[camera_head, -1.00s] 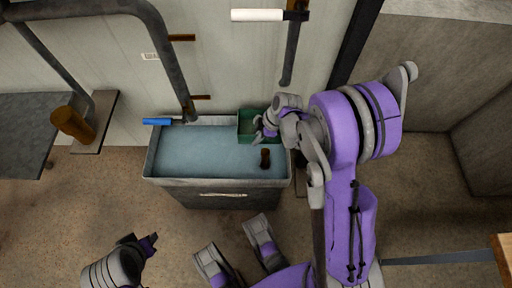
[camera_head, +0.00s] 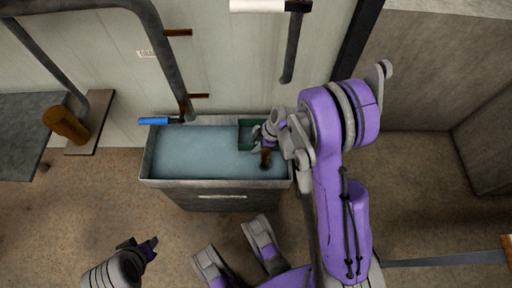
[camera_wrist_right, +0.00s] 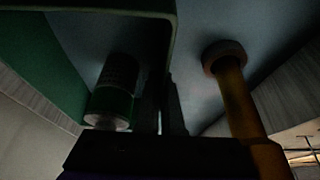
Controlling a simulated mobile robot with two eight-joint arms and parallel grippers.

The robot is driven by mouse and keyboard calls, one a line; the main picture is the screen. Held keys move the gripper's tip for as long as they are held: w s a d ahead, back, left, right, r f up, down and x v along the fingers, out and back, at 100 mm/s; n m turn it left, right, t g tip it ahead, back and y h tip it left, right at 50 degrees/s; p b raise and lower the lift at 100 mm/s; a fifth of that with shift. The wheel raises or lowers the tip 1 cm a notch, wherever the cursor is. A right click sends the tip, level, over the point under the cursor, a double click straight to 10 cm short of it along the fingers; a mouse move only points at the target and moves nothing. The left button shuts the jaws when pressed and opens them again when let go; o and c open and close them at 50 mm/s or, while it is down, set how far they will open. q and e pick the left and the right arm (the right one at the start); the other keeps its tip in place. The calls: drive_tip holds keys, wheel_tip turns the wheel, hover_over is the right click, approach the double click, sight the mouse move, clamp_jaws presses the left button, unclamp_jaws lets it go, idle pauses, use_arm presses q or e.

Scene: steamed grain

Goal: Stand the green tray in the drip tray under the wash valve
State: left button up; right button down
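The green tray (camera_head: 246,128) is at the back right of the grey basin, within its rim in the head view. Its green wall and rim fill the left of the right wrist view (camera_wrist_right: 172,22). My right gripper (camera_head: 259,139) is shut on the tray's near-right wall, one finger each side of it (camera_wrist_right: 165,105). The basin (camera_head: 160,181) with a blue-grey inside looks like the drip tray. Two pipes end above it, one by a blue handle (camera_head: 154,121), one below a white handle (camera_head: 257,5); which is the wash valve is unclear. My left gripper (camera_head: 150,244) is empty, low left.
A brown upright piece (camera_head: 266,157) stands in the basin close to my right gripper; it also shows in the wrist view (camera_wrist_right: 238,95). A green cylinder (camera_wrist_right: 113,92) is inside the tray. The basin's left and middle are clear.

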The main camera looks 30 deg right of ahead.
drive_tip(key=c, duration=1.5)
unclamp_jaws()
drive_tip(key=shift+f, duration=0.2)
drive_tip(key=o, duration=0.4)
drive_tip(key=shift+o, duration=0.2)
drive_tip(key=shift+r, duration=0.1)
drive_tip(key=shift+r, duration=0.25)
drive_tip(key=p+v, duration=0.3)
drive_tip(key=v, duration=0.9)
drive_tip(key=shift+p, duration=0.4)
drive_tip(key=shift+f, duration=0.1)
